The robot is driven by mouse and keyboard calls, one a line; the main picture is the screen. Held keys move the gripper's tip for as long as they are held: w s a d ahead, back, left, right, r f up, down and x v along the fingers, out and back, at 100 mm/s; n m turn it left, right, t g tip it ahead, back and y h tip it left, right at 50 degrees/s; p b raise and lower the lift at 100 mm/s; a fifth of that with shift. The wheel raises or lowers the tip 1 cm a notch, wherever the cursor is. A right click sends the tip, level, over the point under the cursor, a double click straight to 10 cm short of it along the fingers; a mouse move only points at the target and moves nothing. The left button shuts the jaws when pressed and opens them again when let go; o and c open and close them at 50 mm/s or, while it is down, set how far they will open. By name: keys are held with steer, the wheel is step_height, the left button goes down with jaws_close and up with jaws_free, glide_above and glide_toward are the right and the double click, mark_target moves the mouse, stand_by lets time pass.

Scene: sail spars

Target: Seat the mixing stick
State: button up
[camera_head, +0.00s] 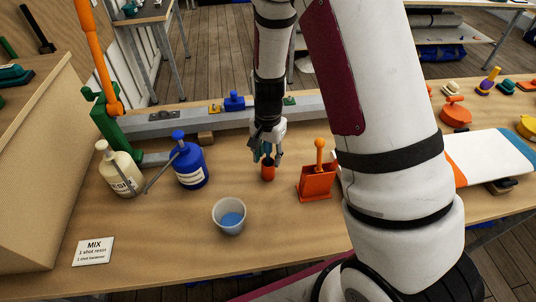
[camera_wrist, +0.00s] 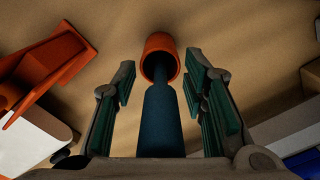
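The mixing stick, with a dark teal handle (camera_wrist: 163,122), stands with its lower end in a small orange holder (camera_wrist: 160,48) in the wrist view. In the head view the orange holder (camera_head: 268,173) stands on the bench, under my gripper (camera_head: 268,156). My gripper's green-padded fingers (camera_wrist: 163,88) are spread on either side of the stick, with a gap showing at least on the left. Its lower tip is hidden inside the holder. A clear cup (camera_head: 229,217) with blue liquid stands nearer the front.
An orange dustpan-like holder with a knobbed handle (camera_head: 317,180) stands close right of the stick. A cream bottle (camera_head: 121,170) and a blue pump bottle (camera_head: 189,163) stand left. A MIX card (camera_head: 93,251) lies front left. A grey beam (camera_head: 185,123) runs behind.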

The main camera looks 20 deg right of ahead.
steer(key=shift+r, duration=0.15)
step_height(320, 180, up, 11)
steer(key=shift+f, duration=0.15)
steer(key=shift+r, duration=0.5)
steer(key=shift+s+r, duration=0.1)
steer(key=shift+r, duration=0.25)
steer(key=s+r+n+t, duration=0.5)
steer(key=s+r+n, duration=0.4)
steer(key=s+r, duration=1)
steer(key=shift+s+n+t+b, duration=0.25)
steer(key=shift+n+t+b, duration=0.05)
steer(key=shift+n+b, duration=0.1)
